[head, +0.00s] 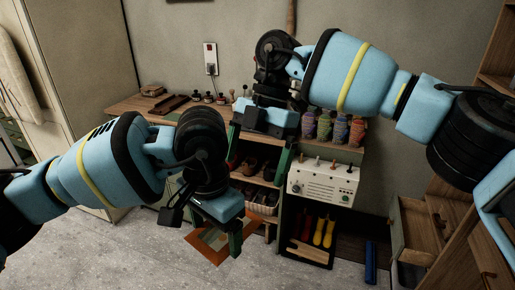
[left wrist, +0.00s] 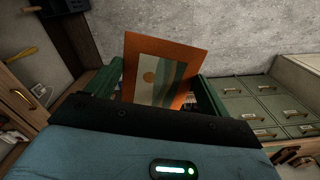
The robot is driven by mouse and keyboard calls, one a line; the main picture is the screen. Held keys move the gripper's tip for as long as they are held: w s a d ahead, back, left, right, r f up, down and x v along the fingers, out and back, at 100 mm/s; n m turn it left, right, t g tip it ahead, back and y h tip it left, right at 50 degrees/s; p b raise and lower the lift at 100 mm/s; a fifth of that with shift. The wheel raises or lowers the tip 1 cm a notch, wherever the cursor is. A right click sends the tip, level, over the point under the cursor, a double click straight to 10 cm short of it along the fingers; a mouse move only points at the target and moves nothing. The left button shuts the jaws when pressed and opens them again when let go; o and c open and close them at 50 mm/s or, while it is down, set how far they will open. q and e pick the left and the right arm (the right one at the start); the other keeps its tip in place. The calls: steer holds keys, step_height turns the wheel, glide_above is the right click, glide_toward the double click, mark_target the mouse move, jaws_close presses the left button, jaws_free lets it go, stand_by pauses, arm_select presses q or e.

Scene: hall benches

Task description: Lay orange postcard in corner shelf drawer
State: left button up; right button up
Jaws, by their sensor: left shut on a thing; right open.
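The orange postcard (head: 207,246) has an orange border around a picture in pale and green bands. It is in my left gripper (head: 213,230), low above the floor at the picture's middle. In the left wrist view the postcard (left wrist: 185,47) stands out between the two green fingers of my left gripper (left wrist: 158,92). My right gripper (head: 262,147) is open and empty in front of the bench. A wooden drawer (head: 396,225) is pulled out from the wooden shelf unit (head: 455,222) at the right. Its inside is partly visible.
A bench (head: 132,104) along the wall holds bottles and small items. Several patterned jars (head: 325,128) stand above a white control box (head: 322,186). A blue object (head: 370,262) stands on the floor near the drawer. Green drawers (left wrist: 258,103) show in the left wrist view.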

mark_target(216, 236)
steer(key=x, duration=1)
steer(key=c, duration=0.8)
arm_select(q)
steer(key=o, duration=1)
steer(key=shift+c, duration=0.2)
arm_select(e)
steer(key=shift+c, duration=0.8)
arm_select(q)
step_height(216, 236, up, 12)
